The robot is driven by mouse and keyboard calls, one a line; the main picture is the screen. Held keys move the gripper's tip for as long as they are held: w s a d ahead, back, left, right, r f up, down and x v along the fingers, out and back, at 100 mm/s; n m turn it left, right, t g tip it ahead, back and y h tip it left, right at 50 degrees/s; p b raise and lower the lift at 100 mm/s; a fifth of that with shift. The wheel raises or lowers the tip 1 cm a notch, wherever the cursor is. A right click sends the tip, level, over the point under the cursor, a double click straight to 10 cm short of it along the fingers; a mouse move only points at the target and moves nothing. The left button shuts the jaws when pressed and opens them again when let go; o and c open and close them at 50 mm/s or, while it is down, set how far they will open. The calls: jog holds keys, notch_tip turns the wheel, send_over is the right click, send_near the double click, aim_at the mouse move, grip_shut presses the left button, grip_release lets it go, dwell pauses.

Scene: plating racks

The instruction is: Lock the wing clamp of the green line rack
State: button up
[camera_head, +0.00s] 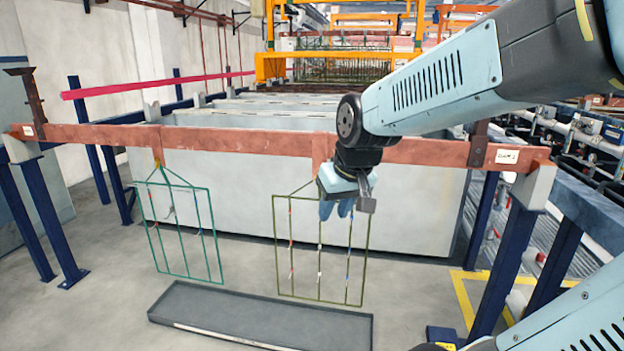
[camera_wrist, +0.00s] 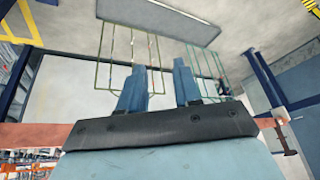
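The teal-green rack (camera_head: 186,275) hangs by its hook from the left part of the copper-coloured beam. A small orange-yellow piece (camera_head: 157,162) is at the top of its hanger, just under the beam; whether this is the wing clamp, and how it is set, is too small to tell. The rack also shows in the wrist view (camera_wrist: 200,42), right of my fingers. An olive-green rack (camera_head: 321,300) hangs to its right. My gripper (camera_head: 335,208) is in front of the olive rack's top, hiding its hook. In the wrist view my gripper (camera_wrist: 160,78) has its two blue fingers apart, with nothing between them.
The copper-coloured beam (camera_head: 240,141) spans the scene on blue posts. A long dark grey tray (camera_head: 262,318) lies on the floor below the racks. Large grey tanks (camera_head: 240,195) stand behind. The floor at the left is clear.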

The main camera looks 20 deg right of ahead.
jog(key=w+d+f+g+h, duration=0.1)
jog(key=w+d+f, duration=0.4)
jog(key=w+f, duration=0.3)
jog(key=w+d+f+g+h, duration=0.1)
jog(key=w+d+f+h, duration=0.1)
jog(key=w+d+f, duration=0.6)
jog(key=w+d+f+n+h, duration=0.4)
jog(key=w+d+f+h, duration=0.2)
jog(key=d+f, duration=0.4)
jog(key=w+r+n+t+h, duration=0.45)
jog(key=w+n, duration=0.25)
jog(key=w, duration=0.2)
jog(key=w+a+r+n+t+y, duration=0.1)
jog(key=w+a+r+n+t, duration=0.25)
jog(key=w+a+n, duration=0.2)
jog(key=w+a+r+n+t+y, duration=0.2)
jog(key=w+a+n+t, duration=0.2)
jog(key=a, duration=0.3)
jog(key=x, duration=1.3)
jog(key=shift+d, duration=0.3)
